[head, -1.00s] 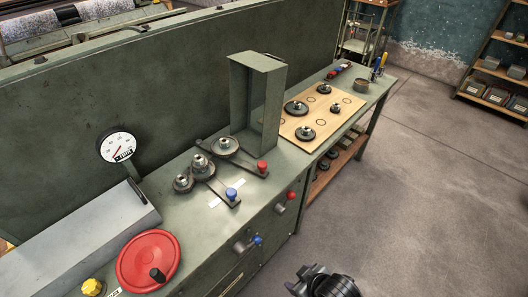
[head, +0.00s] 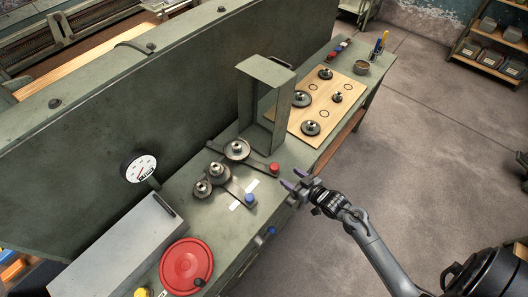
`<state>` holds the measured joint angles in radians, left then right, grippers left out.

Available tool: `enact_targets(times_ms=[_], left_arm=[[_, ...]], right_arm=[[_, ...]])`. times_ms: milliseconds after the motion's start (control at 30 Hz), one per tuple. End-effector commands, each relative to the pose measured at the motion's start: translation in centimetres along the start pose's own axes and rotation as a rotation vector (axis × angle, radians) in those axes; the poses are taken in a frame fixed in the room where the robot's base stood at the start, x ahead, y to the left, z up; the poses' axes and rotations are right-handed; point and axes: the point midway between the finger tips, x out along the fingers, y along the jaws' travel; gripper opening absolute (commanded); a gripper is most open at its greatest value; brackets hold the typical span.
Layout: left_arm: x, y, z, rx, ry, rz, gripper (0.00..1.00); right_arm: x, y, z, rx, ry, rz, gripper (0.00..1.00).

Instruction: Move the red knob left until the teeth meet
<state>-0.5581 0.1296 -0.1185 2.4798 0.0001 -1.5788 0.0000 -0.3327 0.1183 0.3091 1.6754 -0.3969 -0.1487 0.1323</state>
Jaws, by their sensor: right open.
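The red knob (head: 275,168) stands on the end of a flat grey arm on the green bench top. A gear (head: 237,150) sits at that arm's other end. A second arm with a blue knob (head: 250,200) carries a middle gear (head: 217,172) and a lower-left gear (head: 202,188). The upper gear is close to the middle gear; I cannot tell whether their teeth touch. My right gripper (head: 296,179) is open and empty, with its fingers pointing left, just right of the red knob and apart from it. My left gripper is not in view.
A tall open green metal housing (head: 264,105) stands behind the red knob. A wooden board (head: 330,90) with spare gears lies farther right. A dial gauge (head: 139,169) and a red handwheel (head: 186,265) are to the left. White label strips (head: 252,185) lie between the knobs.

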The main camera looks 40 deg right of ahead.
Motion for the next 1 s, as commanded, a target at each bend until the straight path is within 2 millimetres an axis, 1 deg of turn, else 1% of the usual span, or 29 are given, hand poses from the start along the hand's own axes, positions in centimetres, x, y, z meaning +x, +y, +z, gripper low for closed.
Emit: enact_targets(times_ms=[133,233,500,700,800,1000], left_arm=[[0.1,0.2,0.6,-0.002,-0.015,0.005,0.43],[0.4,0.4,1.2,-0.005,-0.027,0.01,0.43],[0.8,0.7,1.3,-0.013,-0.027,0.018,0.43],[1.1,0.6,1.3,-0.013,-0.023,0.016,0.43],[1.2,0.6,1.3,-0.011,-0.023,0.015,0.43],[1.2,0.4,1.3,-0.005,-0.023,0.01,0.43]], right_arm=[[0.7,0.1,-0.2,0.001,0.002,0.001,0.65],[1.8,0.1,-0.2,0.0,0.002,0.001,0.65],[6.2,0.1,-0.2,0.001,0.002,0.001,0.65],[9.0,0.1,-0.2,0.001,0.001,0.001,0.65],[9.9,0.1,-0.2,0.001,0.001,0.001,0.65],[10.7,0.1,-0.2,-0.001,0.001,0.001,0.65]])
